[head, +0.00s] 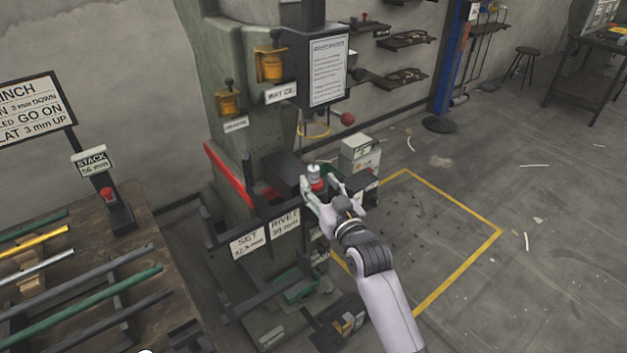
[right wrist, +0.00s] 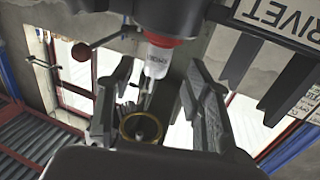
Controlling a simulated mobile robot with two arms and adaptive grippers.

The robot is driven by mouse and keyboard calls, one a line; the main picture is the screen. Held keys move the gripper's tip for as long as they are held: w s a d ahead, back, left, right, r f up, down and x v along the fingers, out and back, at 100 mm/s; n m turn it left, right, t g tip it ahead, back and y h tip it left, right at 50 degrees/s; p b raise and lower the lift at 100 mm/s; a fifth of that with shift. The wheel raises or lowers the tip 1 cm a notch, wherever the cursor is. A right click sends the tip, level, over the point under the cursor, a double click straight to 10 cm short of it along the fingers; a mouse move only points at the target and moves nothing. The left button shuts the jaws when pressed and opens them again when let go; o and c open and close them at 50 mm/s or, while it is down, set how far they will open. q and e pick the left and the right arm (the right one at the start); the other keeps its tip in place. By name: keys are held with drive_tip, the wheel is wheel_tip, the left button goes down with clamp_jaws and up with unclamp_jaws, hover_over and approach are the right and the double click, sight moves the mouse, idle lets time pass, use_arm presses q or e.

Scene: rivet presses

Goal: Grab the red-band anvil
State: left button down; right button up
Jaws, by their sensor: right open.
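The red-band anvil (head: 314,170) is a small pale metal piece with a red band, at the press in the head view. My right gripper (head: 321,184) is open there, its fingers on either side of the anvil. In the right wrist view the anvil (right wrist: 158,62) shows between and beyond the finger ends of the right gripper (right wrist: 157,80), with its red band at the top. A gap shows at the fingers, so they are not closed on it. I cannot tell whether one finger touches it. My left gripper is not in view.
The grey press (head: 222,120) stands close behind, with label plates "SET" (head: 247,242) and "RIVET" (head: 285,224) near my arm. A red ball knob (head: 347,118) hangs above. A table with rods (head: 80,300) is at left. Floor at right is mostly clear.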

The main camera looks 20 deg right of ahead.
sight(316, 176)
drive_tip(key=w, duration=0.5)
drive_tip(key=shift+w, duration=0.1)
drive_tip(key=shift+c, duration=0.6)
clamp_jaws()
